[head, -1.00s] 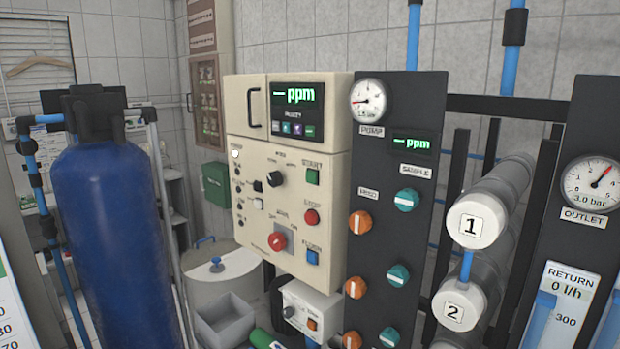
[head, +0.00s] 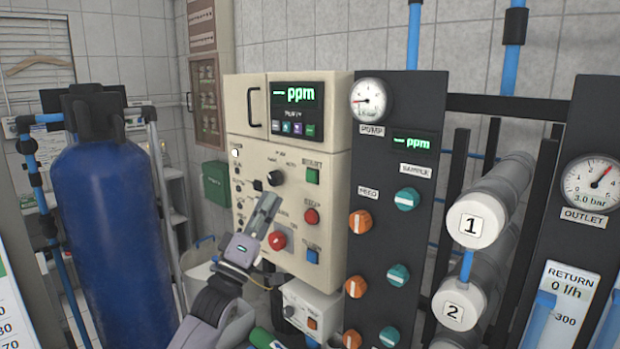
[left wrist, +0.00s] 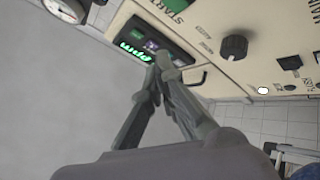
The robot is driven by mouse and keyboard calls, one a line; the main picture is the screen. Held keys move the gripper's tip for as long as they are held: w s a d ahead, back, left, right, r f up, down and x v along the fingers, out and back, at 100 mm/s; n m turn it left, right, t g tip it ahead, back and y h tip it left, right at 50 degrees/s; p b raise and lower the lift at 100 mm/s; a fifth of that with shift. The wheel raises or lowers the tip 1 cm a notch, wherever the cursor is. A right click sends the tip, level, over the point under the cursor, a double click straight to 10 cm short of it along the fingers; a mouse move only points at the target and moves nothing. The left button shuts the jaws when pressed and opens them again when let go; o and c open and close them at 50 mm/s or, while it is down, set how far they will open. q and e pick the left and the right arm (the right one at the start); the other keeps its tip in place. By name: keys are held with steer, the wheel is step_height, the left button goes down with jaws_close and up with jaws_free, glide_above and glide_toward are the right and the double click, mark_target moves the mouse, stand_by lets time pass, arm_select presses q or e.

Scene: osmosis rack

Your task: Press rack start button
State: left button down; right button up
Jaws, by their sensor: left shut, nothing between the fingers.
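The cream control panel (head: 243,142) of the rack fills the middle of the head view. The start button also shows at the top of the left wrist view (left wrist: 174,5). My left gripper (head: 269,204) is shut and empty, in front of the panel, below and left of the start button and apart from it. The shut fingertips (left wrist: 162,66) also show in the left wrist view. My right gripper is out of view.
A red stop button (head: 311,216), a blue button (head: 312,256), a red knob (head: 277,240) and a black knob (head: 275,178) share the panel. A dark valve board (head: 380,225) stands to the right. A blue tank (head: 115,240) stands at the left.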

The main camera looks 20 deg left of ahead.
mark_target(312, 176)
arm_select(q)
steer(key=r, duration=0.1)
steer(key=a+r+t, duration=0.1)
steer(key=shift+s+r, duration=0.3)
steer(key=shift+r, duration=0.05)
steer(key=shift+h, duration=0.3)
steer(key=w+d+b, duration=0.2)
steer(key=w+d, duration=0.1)
steer(key=w, duration=0.5)
steer(key=shift+w, duration=0.2)
stand_by(1.1)
steer(key=shift+w+d, duration=0.1)
steer(key=shift+w, duration=0.3)
